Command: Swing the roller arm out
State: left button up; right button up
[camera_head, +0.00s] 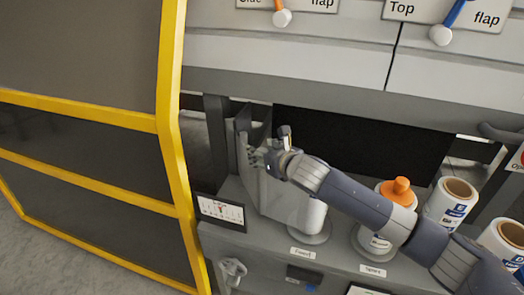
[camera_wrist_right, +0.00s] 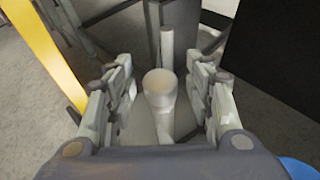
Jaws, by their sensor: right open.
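The roller arm seems to be the pale grey part (camera_head: 290,207) standing on a round base behind the "Feed" label in the head view. My right gripper (camera_head: 257,152) is at its upper left end, and my forearm crosses in front from the lower right. In the right wrist view, my right gripper (camera_wrist_right: 162,68) is open, with one finger on each side of a pale round-topped post (camera_wrist_right: 160,88). A gap seems to show on both sides of the post; contact is unclear. My left gripper is not in view.
A yellow-framed guard (camera_head: 170,120) stands close on the left. A dark opening (camera_head: 365,140) lies behind. Flap levers (camera_head: 441,35) hang above.

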jog(key=shift+w+a+f, duration=0.15)
jog(key=shift+w+a, duration=0.05)
jog(key=shift+w, duration=0.15)
grip_shut()
